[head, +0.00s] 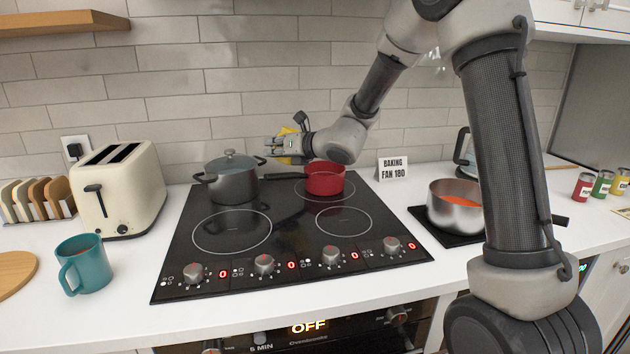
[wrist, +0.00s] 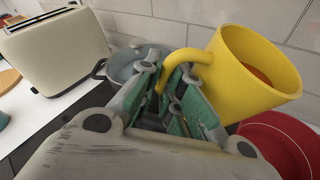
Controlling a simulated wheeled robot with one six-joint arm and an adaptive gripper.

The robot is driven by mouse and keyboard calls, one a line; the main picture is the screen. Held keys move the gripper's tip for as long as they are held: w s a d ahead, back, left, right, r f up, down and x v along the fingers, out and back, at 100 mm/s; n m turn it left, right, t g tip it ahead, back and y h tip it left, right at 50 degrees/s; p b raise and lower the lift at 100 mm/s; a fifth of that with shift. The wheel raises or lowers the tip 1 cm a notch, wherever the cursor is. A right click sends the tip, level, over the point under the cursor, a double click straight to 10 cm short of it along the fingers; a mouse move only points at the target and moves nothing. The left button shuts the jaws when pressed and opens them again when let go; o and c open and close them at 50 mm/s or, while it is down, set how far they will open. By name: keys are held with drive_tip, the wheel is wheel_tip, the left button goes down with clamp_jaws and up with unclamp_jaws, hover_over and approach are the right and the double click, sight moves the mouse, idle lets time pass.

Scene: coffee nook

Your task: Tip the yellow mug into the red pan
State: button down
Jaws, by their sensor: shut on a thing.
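The yellow mug (head: 287,132) is up in the air above the back of the hob, mostly hidden by my gripper (head: 277,148) in the head view. In the wrist view my gripper (wrist: 172,98) is shut on the handle of the mug (wrist: 232,80). The mug leans, its mouth toward the upper right, and something orange-brown shows inside. The red pan (head: 327,182) sits on the back right burner, its dark handle pointing left. In the wrist view the pan (wrist: 278,140) shows below and right of the mug, apart from it.
A grey lidded pot (head: 230,184) stands on the back left burner, close to my gripper. A steel pan (head: 455,210) with orange contents stands right of the hob. A toaster (head: 120,190) and a teal mug (head: 85,265) are at left. The front burners are clear.

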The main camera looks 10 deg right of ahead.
drive_tip(key=shift+w+d+r, duration=0.1)
drive_tip(key=shift+w+d, duration=0.15)
drive_tip(key=shift+d, duration=0.8)
drive_tip(key=shift+w+d, duration=0.2)
drive_tip(key=shift+d, duration=0.8)
drive_tip(key=shift+d+m, duration=0.3)
drive_tip(key=shift+d, duration=0.1)
drive_tip(key=shift+d, duration=0.1)
drive_tip(key=shift+d+y, duration=0.15)
drive_tip(key=shift+y, duration=0.25)
drive_tip(key=shift+d+r+m, duration=0.5)
drive_tip(key=shift+r+m, duration=0.1)
drive_tip(key=shift+a, duration=0.15)
